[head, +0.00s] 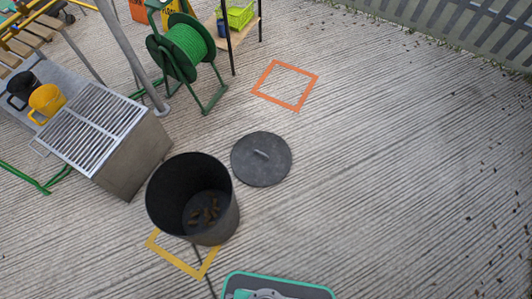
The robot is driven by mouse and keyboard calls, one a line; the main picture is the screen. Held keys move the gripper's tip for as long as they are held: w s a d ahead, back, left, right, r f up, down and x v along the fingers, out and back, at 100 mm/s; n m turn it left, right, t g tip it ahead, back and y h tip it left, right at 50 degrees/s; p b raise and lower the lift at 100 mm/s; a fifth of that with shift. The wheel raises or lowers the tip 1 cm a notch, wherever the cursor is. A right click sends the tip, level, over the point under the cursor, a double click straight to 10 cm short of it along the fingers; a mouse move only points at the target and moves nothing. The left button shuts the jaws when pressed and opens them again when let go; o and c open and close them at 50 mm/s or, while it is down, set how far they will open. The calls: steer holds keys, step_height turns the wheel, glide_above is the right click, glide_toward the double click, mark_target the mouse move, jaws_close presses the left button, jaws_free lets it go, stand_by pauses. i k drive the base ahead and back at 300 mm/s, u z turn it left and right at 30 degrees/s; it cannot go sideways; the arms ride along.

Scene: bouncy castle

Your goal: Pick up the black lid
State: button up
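The black lid (261,171) is a dark round disc with a small grey bar handle (262,155) on top. It lies flat on the ribbed ground in the middle of the head view. It is just to the upper right of an open black bin (232,215), which stands upright with some brown bits at its bottom. My gripper is not in view.
A metal grated box (130,165) with yellow and black mugs beside it stands left. A green hose reel (186,50) is behind. Yellow (172,259) and orange (310,88) square outlines mark the ground. Open ground lies right of the lid.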

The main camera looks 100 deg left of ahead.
mark_target(260, 158)
steer(key=u, duration=2.4)
steer(key=i, duration=3.15)
steer(key=u, duration=5.7)
steer(key=i, duration=0.45)
steer(key=z, duration=0.1)
